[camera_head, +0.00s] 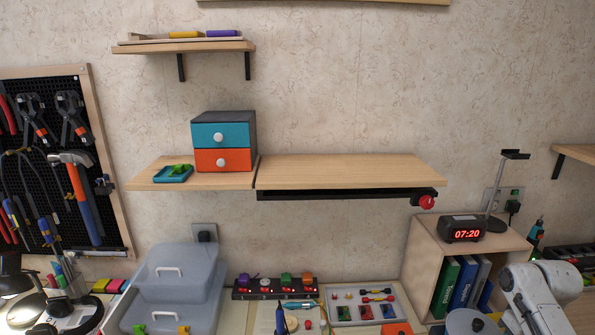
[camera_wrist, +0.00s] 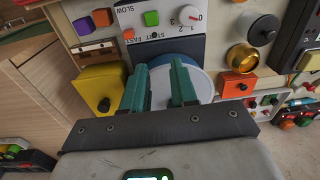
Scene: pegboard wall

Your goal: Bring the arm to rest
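My gripper (camera_wrist: 160,78) shows in the wrist view with its two teal fingers apart. Nothing is seen held between them. Beyond the fingertips is a round white disc with a blue rim (camera_wrist: 198,78), below a panel with a dial (camera_wrist: 190,15) marked with numbers. Whether the fingers touch the disc I cannot tell. In the head view my white arm (camera_head: 540,295) is folded at the lower right, in front of the wooden cubby. My gripper's fingers are not visible there.
A wooden cubby (camera_head: 420,262) with binders carries a clock (camera_head: 460,229). Shelves (camera_head: 350,170) jut from the wall. In the wrist view a yellow box (camera_wrist: 98,88) and an orange box (camera_wrist: 238,85) flank the fingers.

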